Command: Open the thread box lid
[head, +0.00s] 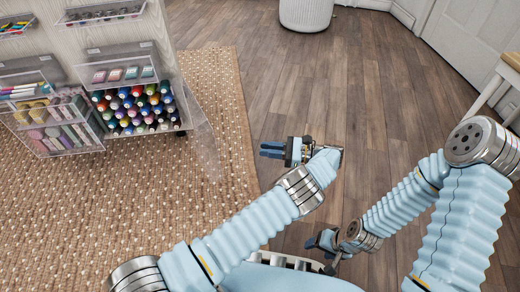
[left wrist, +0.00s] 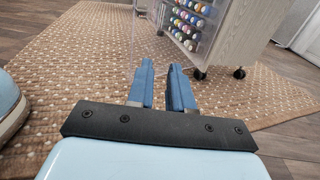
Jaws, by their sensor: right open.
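The thread box (head: 137,108) is a clear bin of colourful spools low on the cabinet front; its spools also show in the left wrist view (left wrist: 189,24). A clear panel, which looks like its lid (head: 204,138), stands swung out from the box's right side, over the rug. It shows faintly in the left wrist view (left wrist: 148,40) beyond the fingers. My left gripper (head: 268,150) is right of the panel, apart from it, with a narrow gap between its blue fingers and nothing held. My right gripper (head: 318,241) is open and empty near my body.
Other clear bins (head: 122,72) with pens and small items hang on the wheeled cabinet (left wrist: 238,35). A woven rug (head: 110,200) covers the left floor. A white basket (head: 306,12) stands far back, and a pale table (head: 508,75) at right. The wood floor between is clear.

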